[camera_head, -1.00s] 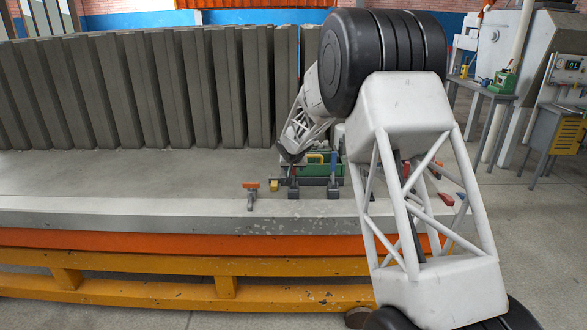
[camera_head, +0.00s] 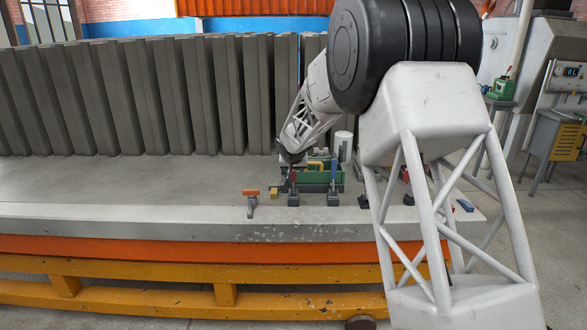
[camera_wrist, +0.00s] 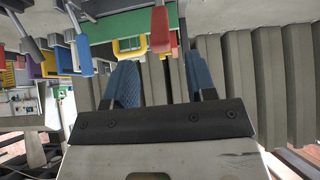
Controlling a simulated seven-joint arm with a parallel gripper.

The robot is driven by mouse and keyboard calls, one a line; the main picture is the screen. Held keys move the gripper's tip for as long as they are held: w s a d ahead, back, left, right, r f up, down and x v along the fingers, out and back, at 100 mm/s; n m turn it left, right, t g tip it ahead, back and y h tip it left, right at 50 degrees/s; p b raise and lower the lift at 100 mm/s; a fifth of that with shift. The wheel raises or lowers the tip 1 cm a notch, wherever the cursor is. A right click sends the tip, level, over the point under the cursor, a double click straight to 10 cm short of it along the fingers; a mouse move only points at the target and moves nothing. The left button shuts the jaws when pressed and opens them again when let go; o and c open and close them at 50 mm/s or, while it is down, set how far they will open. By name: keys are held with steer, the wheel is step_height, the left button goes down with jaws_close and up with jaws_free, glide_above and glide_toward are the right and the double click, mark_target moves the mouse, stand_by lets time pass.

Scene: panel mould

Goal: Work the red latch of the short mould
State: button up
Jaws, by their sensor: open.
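The green mould (camera_head: 320,178) stands on the grey bench near its right part. A red-handled latch (camera_head: 293,181) stands upright on a dark base at its front left, and a blue-handled latch (camera_head: 333,180) stands to its right. My gripper (camera_head: 290,160) is just above and behind the red handle, seen small and partly overlapping the mould. In the wrist view my gripper (camera_wrist: 160,72) has its two blue fingers apart with nothing between them. The red handle (camera_wrist: 160,30) hangs beyond the gap, apart from the fingers. The blue handle (camera_wrist: 82,54) is further left.
An orange-handled clamp (camera_head: 250,193) lies left of the mould on the bench (camera_head: 130,182). A row of grey panels (camera_head: 140,95) stands behind. A white cylinder (camera_head: 343,145) stands behind the mould. My own arm hides much of the right side. The bench's left part is clear.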

steer(key=c, duration=0.3)
steer(key=shift+w+d+r, duration=0.1)
steer(key=shift+w, duration=0.35)
steer(key=c, duration=0.5)
steer(key=w+n+g, duration=0.1)
steer(key=w, duration=0.1)
steer(key=w+d+n, duration=0.1)
steer(key=w, duration=0.1)
steer(key=w+r+n+g, duration=0.1)
steer(key=shift+w+d+g+h, duration=0.3)
steer(key=shift+w+d+h, duration=0.1)
jaws_close()
steer(key=w+d+r+n+g+y, duration=0.2)
steer(key=w+r+n+g+y, duration=0.2)
steer(key=n+g, duration=0.5)
steer(key=w+r+n, duration=0.2)
steer(key=w+n, duration=0.1)
steer(key=n, duration=0.3)
steer(key=shift+w+r+n+y, duration=0.2)
steer(key=shift+w+n+y, duration=0.1)
steer(key=shift+w, duration=0.1)
